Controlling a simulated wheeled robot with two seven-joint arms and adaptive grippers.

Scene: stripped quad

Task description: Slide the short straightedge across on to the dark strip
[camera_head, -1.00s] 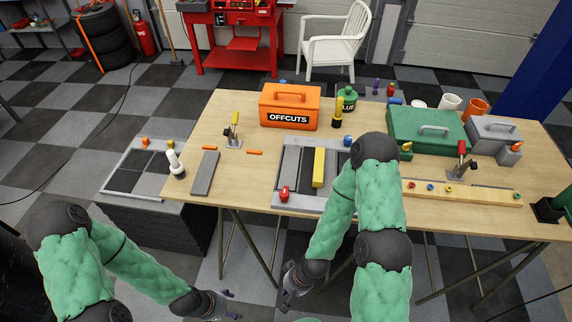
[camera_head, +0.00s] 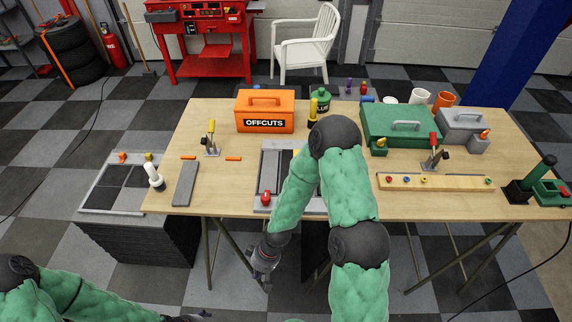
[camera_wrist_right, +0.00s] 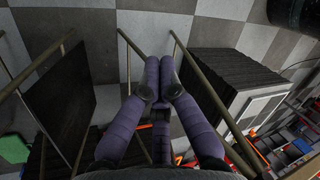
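A yellow bar (camera_head: 297,152), likely the short straightedge, lies on a light grey framed board (camera_head: 262,204) at the table's front; my right arm hides most of it. Beside it on the board is a darker strip (camera_head: 285,164), partly covered by the arm. A separate long grey bar (camera_head: 186,183) lies on the table farther left. My right gripper (camera_head: 263,279) hangs in front of the table, below its front edge. Its purple fingers (camera_wrist_right: 160,65) are together and empty in the wrist view. My left gripper (camera_head: 200,315) barely shows at the bottom edge; its opening is unclear.
A red knob (camera_head: 265,198) is at the board's front left. An orange OFFCUTS box (camera_head: 265,111), a yellow-handled clamp (camera_head: 211,140) and a green case (camera_head: 400,122) stand behind. A wooden rail (camera_head: 450,183) lies right. A low dark unit (camera_head: 140,238) stands left of the table.

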